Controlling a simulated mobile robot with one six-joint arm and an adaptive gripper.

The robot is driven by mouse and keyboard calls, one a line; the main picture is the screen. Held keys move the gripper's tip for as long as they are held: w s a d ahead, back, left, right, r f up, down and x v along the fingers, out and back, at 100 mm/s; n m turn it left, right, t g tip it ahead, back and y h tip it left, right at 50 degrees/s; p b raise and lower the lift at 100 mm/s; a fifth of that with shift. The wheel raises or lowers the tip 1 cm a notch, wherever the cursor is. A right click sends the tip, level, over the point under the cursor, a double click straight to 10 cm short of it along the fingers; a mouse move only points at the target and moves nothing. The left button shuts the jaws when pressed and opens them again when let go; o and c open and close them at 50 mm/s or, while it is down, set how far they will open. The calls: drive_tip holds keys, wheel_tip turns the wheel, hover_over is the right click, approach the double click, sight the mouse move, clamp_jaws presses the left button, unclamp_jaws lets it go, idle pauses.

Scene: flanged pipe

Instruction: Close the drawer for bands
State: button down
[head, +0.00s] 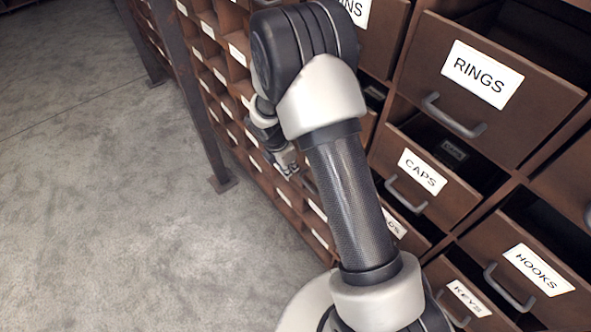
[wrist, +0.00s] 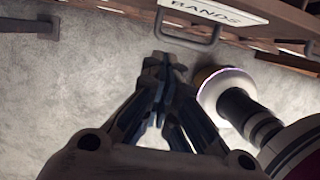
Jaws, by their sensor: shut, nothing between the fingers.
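The drawer for bands shows in the wrist view at the top, with a white label reading BANDS (wrist: 213,11) and a grey bar handle (wrist: 190,38) below it. My gripper (wrist: 166,62) is shut and empty, its fingertips close to the handle in the picture, a little below and left of it. I cannot tell whether they touch. In the head view my gripper (head: 287,168) is beside the cabinet, left of my arm. The arm hides much of the drawer fronts behind it, and how far the bands drawer stands out cannot be told.
The drawers for rings (head: 482,75), caps (head: 422,172) and hooks (head: 538,268) stand open at the right. A drawer for keys (head: 468,298) is below. A label ending in DS (head: 393,222) is partly hidden by my arm. A dark post (head: 190,90) stands left; grey floor (head: 90,180) is free.

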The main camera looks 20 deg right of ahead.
drive_tip(key=p+v, duration=0.1)
drive_tip(key=v, duration=0.4)
drive_tip(key=s+a+f+n+t+h+b, duration=0.4)
drive_tip(key=s+f+n+h, duration=0.85)
drive_tip(key=n, duration=0.55)
drive_tip(key=w+d+r+h+b, duration=0.1)
drive_tip(key=w+d, duration=0.3)
drive_tip(key=d, duration=0.9)
drive_tip(key=shift+d+t+h, duration=0.15)
drive_tip(key=shift+t+h, duration=0.25)
drive_tip(key=shift+h, duration=0.15)
